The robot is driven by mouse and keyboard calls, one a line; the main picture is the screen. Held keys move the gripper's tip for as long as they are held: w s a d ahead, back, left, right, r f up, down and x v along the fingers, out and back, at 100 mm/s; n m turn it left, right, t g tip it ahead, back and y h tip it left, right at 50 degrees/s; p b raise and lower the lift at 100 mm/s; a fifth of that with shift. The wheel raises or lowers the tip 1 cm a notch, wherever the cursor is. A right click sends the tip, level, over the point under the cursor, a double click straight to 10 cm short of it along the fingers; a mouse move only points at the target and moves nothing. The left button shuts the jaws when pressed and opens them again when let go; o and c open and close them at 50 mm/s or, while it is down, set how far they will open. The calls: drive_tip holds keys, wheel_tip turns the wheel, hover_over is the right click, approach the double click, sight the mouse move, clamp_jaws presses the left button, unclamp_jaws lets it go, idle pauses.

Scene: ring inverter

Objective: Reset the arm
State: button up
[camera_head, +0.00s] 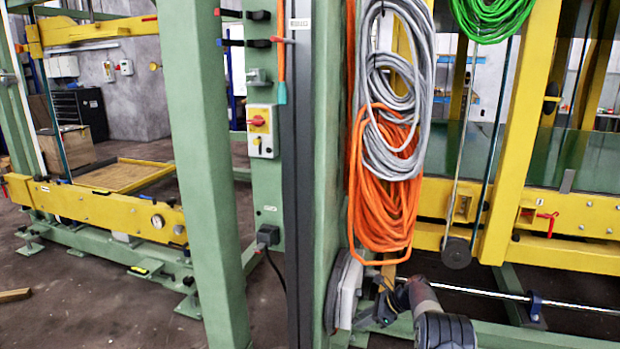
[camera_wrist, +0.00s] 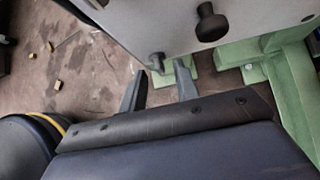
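My gripper (camera_wrist: 162,76) shows in the wrist view with its two grey fingers apart and nothing held between them. A small dark knob (camera_wrist: 157,63) on the underside or edge of a grey panel (camera_wrist: 160,22) appears just beyond the fingertips; I cannot tell whether they touch it. In the head view my arm (camera_head: 435,312) is low at the right, bent below the hanging orange cable.
The green column (camera_head: 325,150) carries a red-yellow switch box (camera_head: 262,130). Orange cable (camera_head: 385,215) and grey cable (camera_head: 385,130) hang above my arm. A yellow frame (camera_head: 515,140) and a metal rod (camera_head: 480,292) are at right. A larger black knob (camera_wrist: 210,24) sticks out from the panel.

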drive_tip(key=p+v, duration=0.2)
drive_tip(key=v, duration=0.7)
drive_tip(key=a+f+n+t+b, duration=0.5)
drive_tip(key=a+f+n+t, duration=0.2)
drive_tip(key=t, duration=0.6)
drive_tip(key=shift+f+n+h, duration=0.3)
drive_tip(key=shift+f+n, duration=0.45)
drive_tip(key=shift+n, duration=0.15)
idle(1.3)
drive_tip(key=shift+w, duration=0.1)
